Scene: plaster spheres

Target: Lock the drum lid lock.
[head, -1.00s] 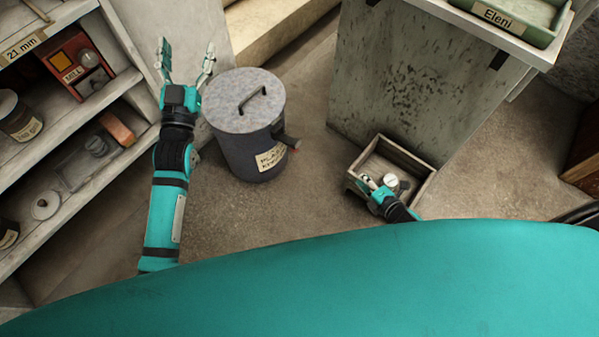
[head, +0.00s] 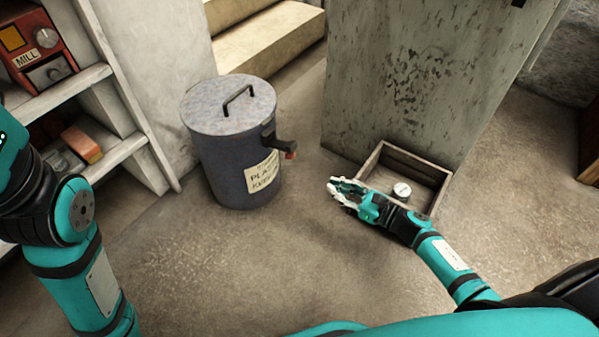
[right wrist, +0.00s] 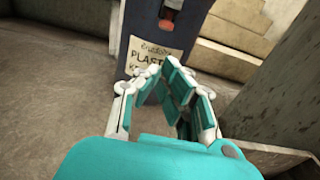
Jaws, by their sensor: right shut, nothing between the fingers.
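The drum (head: 232,160) is a dark grey bin with a labelled front, standing on the floor left of centre in the head view. Its grey lid (head: 215,108) with a dark handle sits on top. The drum lid lock (head: 283,146), a dark lever with a red tip, sticks out from the drum's right side. The lock's red part also shows at the top of the right wrist view (right wrist: 167,26). My right gripper (head: 333,190) is shut and empty, pointing toward the drum, apart from it and lower right of the lock. My left arm shows at the left edge; its gripper is out of view.
A wooden box (head: 425,168) holding a white round-topped item (head: 401,191) stands right of my right gripper against a grey block (head: 410,80). Shelves (head: 125,150) stand left of the drum. Floor between drum and box is clear.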

